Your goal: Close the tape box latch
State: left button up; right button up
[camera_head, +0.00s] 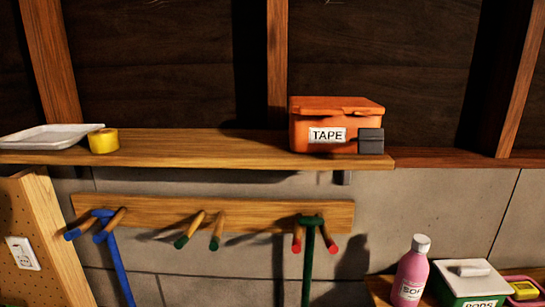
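The orange tape box (304,134) stands on the right end of the wooden wall shelf (210,150), with a white TAPE label on its front. Its orange lid (335,104) lies over the top, and a lip juts out at the front; I cannot tell if it is fully seated. A dark grey block (371,141) shows at the box's lower right front; whether it is the latch or a separate thing, I cannot tell. No clear latch shows elsewhere on the box. Neither of my grippers is in view.
A yellow tape roll (103,141) and a white tray (45,136) sit on the shelf's left; its middle is clear. Below hangs a peg rail (150,216) with long-handled tools. A pink bottle (411,275) and white-lidded box (468,276) stand lower right.

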aim_at(370, 141)
jog(key=z, duration=0.05)
jog(key=k, duration=0.5)
jog(key=z, duration=1.35)
jog(key=i, duration=0.45)
jog(key=u, duration=1.3)
